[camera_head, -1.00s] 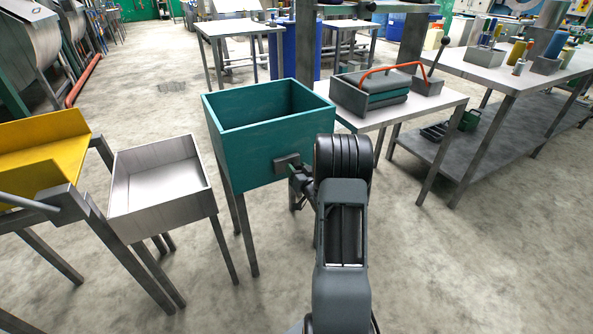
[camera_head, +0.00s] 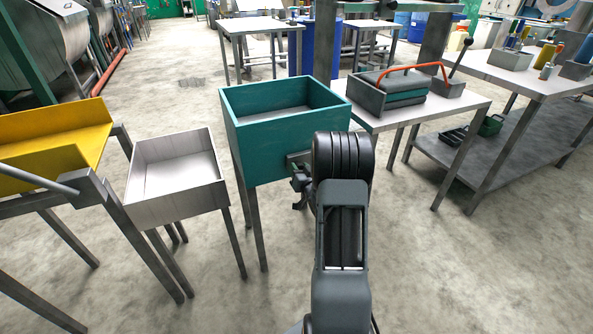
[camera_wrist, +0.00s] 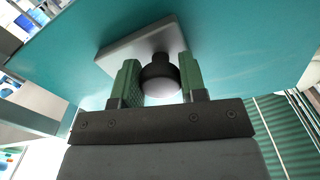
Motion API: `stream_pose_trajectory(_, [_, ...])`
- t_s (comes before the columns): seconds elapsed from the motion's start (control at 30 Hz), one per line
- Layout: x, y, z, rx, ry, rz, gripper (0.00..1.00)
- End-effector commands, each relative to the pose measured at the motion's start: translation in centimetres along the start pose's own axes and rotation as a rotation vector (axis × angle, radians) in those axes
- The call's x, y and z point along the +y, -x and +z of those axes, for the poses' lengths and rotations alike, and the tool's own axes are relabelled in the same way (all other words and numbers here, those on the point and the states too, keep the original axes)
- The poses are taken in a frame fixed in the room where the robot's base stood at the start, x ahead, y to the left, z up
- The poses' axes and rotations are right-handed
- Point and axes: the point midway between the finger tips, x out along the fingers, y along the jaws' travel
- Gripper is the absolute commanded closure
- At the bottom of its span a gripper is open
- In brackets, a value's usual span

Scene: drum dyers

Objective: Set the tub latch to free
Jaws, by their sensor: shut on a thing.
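The teal tub (camera_head: 262,152) stands on grey legs in the middle of the head view, and its wall fills much of the wrist view (camera_wrist: 240,45). A grey latch plate (camera_wrist: 130,50) is fixed to the wall, with a round dark knob (camera_wrist: 160,80) standing out from it; the plate also shows in the head view (camera_head: 293,160). My gripper (camera_wrist: 157,85) is shut on the knob, with a green pad on each side. In the head view my arm hides part of the tub's front and the knob. I cannot read any latch marking.
A grey tray on legs (camera_head: 151,212) stands left of the tub, and a yellow trough (camera_head: 85,118) lies farther left. A table (camera_head: 470,104) with a red-handled carrier (camera_head: 372,99) stands close on the right. The floor in front is clear.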

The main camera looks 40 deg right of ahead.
Motion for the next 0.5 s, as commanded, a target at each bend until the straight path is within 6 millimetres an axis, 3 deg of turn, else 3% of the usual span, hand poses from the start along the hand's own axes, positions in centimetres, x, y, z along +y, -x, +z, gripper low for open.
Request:
stream_pose_trajectory(0.23, [-0.46,0.06,0.21,-0.005,0.002,-0.013,1.0])
stream_pose_trajectory(0.27, [-0.49,0.05,0.22,-0.006,0.002,-0.014,0.59])
stream_pose_trajectory(0.5, [-0.28,0.08,0.16,-0.004,0.002,-0.009,0.36])
